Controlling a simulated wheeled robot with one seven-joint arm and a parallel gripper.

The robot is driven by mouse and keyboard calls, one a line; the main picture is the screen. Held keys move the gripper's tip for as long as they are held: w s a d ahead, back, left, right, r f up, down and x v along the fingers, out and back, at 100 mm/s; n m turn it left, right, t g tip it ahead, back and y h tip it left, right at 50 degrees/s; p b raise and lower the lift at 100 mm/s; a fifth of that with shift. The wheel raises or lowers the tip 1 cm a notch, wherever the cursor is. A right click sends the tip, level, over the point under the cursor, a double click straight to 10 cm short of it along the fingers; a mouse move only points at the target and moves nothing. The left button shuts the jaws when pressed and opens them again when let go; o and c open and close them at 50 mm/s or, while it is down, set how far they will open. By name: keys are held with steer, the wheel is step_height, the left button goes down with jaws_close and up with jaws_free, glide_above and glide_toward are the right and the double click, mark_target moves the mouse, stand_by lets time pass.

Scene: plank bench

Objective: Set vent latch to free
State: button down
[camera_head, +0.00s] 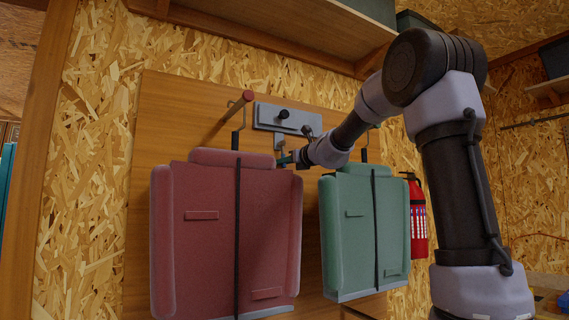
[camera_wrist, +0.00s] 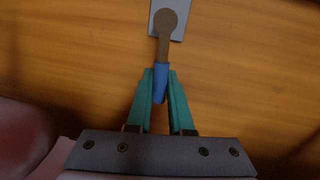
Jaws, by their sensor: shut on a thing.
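The vent latch shows in the wrist view as a brown lever (camera_wrist: 164,45) with a round pivot end on a pale grey plate (camera_wrist: 180,8). Its blue grip (camera_wrist: 160,85) points down the picture, close to upright with a slight lean. My gripper (camera_wrist: 160,78) has its green fingers shut on this blue grip, one on each side. In the head view my gripper (camera_head: 285,160) reaches in from the right, just above the gap between the two bags. A small grey plate (camera_head: 279,138) is just above it there. The lever is mostly hidden by my gripper in that view.
A red bag (camera_head: 215,245) and a green bag (camera_head: 350,245) hang close below my gripper. A grey plate with dark knobs (camera_head: 268,114) is above, beside a red-tipped hook (camera_head: 247,96). A fire extinguisher (camera_head: 418,225) is at right. A shelf (camera_head: 290,35) juts out overhead.

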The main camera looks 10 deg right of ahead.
steer(key=shift+f, duration=0.1)
steer(key=c, duration=0.8)
jaws_free()
steer(key=v, duration=1)
steer(key=shift+s+d, duration=0.2)
steer(key=shift+s, duration=0.15)
